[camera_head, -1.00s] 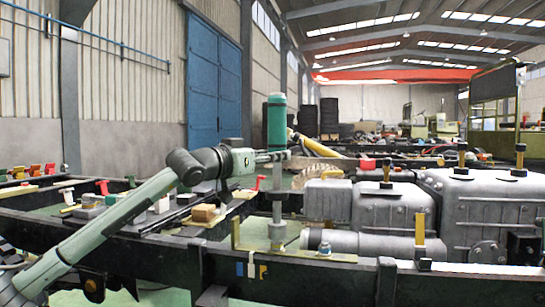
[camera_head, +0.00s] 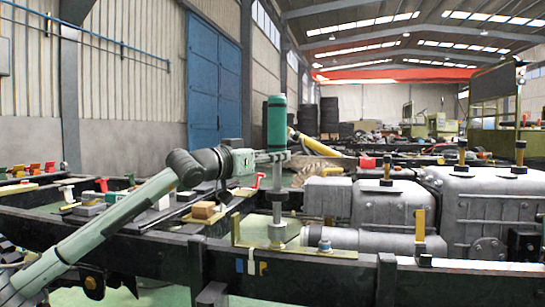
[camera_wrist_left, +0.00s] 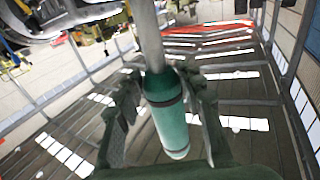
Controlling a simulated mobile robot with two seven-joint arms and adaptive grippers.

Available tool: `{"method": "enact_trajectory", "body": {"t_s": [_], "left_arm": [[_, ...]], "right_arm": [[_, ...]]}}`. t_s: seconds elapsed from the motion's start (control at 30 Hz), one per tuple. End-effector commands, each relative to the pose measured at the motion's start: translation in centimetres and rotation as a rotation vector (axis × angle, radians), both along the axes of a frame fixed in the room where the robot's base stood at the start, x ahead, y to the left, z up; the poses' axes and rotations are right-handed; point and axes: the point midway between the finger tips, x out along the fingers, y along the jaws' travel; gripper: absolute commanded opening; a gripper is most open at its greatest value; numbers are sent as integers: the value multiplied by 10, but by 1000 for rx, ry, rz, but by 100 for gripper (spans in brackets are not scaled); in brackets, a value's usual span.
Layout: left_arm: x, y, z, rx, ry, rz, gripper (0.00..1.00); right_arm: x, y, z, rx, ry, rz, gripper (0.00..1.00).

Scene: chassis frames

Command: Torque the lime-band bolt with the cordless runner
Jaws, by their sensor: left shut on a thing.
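In the left wrist view the runner (camera_wrist_left: 168,120) sits between the fingers of my left gripper (camera_wrist_left: 160,88). I cannot make out a lime band on a bolt; whatever is under the socket is hidden. My right gripper is not in view.
A small fitting with a blue ring (camera_head: 325,246) stands on the bracket right of the socket. A wooden block (camera_head: 203,210) and small parts lie on the left.

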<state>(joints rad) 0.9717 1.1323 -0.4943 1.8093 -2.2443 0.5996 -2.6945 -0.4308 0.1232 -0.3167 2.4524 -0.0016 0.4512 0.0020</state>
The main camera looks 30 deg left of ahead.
Motion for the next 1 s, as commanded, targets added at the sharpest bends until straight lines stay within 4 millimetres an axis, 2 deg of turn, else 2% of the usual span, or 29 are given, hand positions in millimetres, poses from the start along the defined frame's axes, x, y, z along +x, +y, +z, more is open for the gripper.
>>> {"method": "enact_trajectory", "body": {"t_s": [0.57,1.0], "left_arm": [[-1,0,1,0,-9,-1,0],[-1,0,-7,0,-9,0,0]], "right_arm": [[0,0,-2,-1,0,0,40],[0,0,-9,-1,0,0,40]]}}
